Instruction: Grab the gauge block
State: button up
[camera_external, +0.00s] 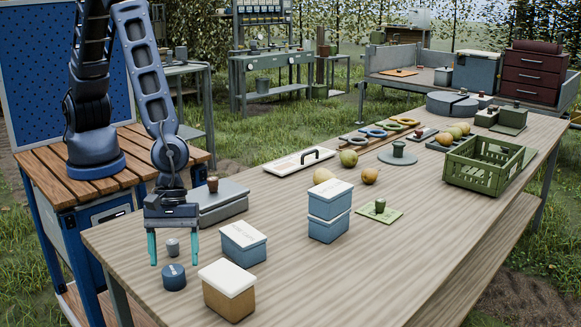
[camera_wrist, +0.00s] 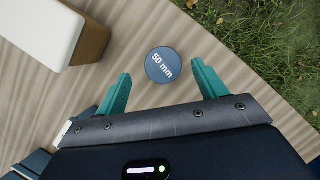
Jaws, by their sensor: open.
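The gauge block looks to be the short, round, dark blue block marked "50 mm" (camera_wrist: 163,65). In the external view this blue block (camera_external: 174,278) stands on the wooden table near its front left edge. My gripper (camera_external: 174,261) is above the table there, fingers pointing down, with nothing held. In the wrist view the teal fingers of my gripper (camera_wrist: 161,72) are spread wide, and the block appears between and just beyond their tips, apart from both.
A brown box with a white lid (camera_external: 228,288) stands right of the block and also shows in the wrist view (camera_wrist: 78,40). A blue lidded box (camera_external: 243,243) and a stacked blue pair (camera_external: 329,212) are farther right. A grey case (camera_external: 218,203) is behind. The table edge is close.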

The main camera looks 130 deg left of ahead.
aim_at(173, 269)
jog(key=shift+x, duration=1.95)
jog(key=shift+s+d, duration=0.15)
jog(key=c, duration=1.1)
